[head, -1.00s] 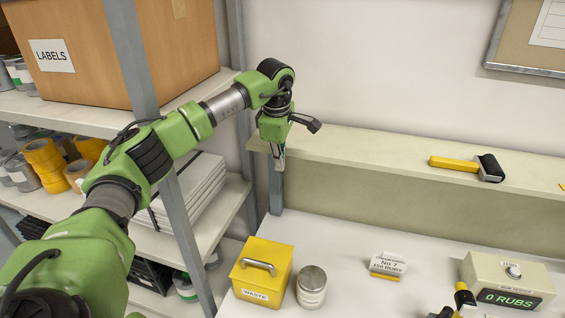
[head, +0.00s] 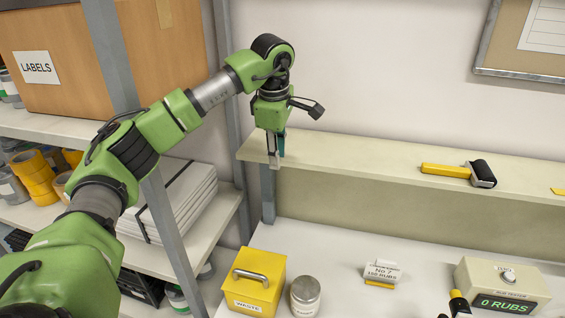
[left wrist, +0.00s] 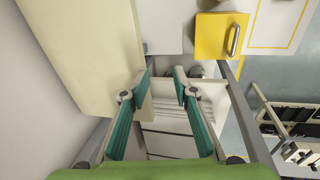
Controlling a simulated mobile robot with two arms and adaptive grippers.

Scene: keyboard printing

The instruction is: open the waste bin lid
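The yellow waste bin (head: 248,291) stands on the white table with its lid shut and a grey bar handle (head: 251,276) on top. A WASTE label is on its front. The bin also shows in the left wrist view (left wrist: 213,38), at the top right, with its handle (left wrist: 235,39). My left gripper (head: 277,165) hangs fingers-down above and behind the bin, by the left end of the raised ledge, clear of the bin. In the left wrist view its two green-pad fingers (left wrist: 162,80) are apart with nothing between them. My right gripper is not in view.
A metal tin (head: 305,297) stands close to the bin's right. Farther right are a small sign (head: 381,272) and the rub counter (head: 502,287). A roller (head: 470,172) lies on the ledge (head: 345,155). A shelf post (head: 168,225) rises left of the bin.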

